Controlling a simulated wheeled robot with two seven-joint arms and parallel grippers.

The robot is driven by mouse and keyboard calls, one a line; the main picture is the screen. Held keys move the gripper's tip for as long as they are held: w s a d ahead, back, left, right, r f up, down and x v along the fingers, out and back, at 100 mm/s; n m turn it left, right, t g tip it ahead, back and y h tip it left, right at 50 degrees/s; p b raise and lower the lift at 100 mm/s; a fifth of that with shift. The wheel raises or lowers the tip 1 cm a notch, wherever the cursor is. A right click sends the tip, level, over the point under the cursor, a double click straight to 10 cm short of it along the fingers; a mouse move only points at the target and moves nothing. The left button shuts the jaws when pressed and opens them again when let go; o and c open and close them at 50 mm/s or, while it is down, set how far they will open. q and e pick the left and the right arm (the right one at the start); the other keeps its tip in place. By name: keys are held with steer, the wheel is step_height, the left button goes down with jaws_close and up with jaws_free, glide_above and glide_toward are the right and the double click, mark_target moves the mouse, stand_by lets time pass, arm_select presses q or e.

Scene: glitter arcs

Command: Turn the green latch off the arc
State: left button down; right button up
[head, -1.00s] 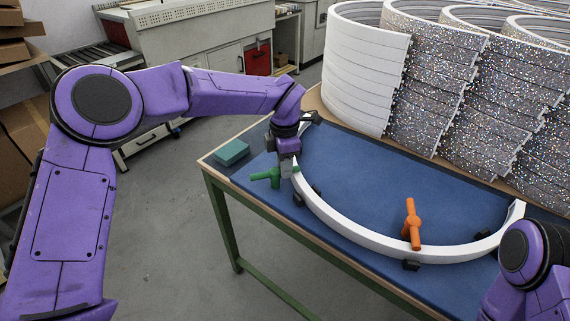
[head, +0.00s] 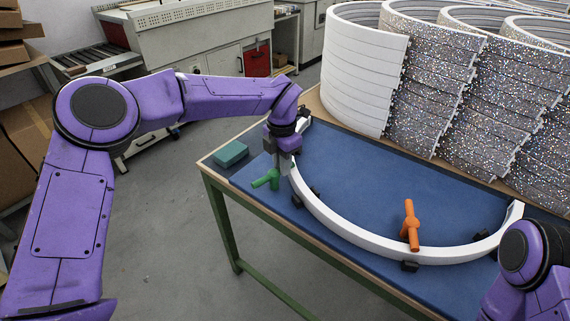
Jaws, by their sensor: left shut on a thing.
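The green latch (head: 265,180) stands at the left end of the white arc (head: 345,236), on the blue table top. Its handle points to the left and towards the front of the table. My left gripper (head: 281,166) comes down from above and is shut on the green latch; its fingers hide part of the latch. Whether the far end of the latch lies over the arc is hard to tell behind the gripper. The right arm's purple joint shows at the lower right, but its gripper is out of view.
An orange latch (head: 410,228) stands across the front of the arc. Small black blocks (head: 409,267) sit along the arc. A teal block (head: 231,153) lies at the table's left corner. Stacked white and glittery arcs (head: 425,95) fill the back.

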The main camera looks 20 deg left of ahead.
arm_select(q)
steer(key=n, duration=0.2)
steer(key=a+n, duration=0.1)
steer(key=n, duration=0.1)
steer(key=shift+w+a+f+n+b, duration=0.1)
steer(key=shift+w+f+n+b, duration=0.1)
steer(key=shift+n+b, duration=0.2)
steer(key=shift+s+a+n+b, duration=0.1)
steer(key=shift+a+n+b, duration=0.2)
steer(key=shift+n, duration=0.8)
steer(key=shift+s+a+n+b, duration=0.15)
steer(key=shift+n+b, duration=0.2)
steer(key=shift+n, duration=0.75)
steer(key=c, duration=1.1)
jaws_free()
steer(key=shift+r, duration=0.15)
step_height(320, 180, up, 11)
steer(key=shift+f, duration=0.2)
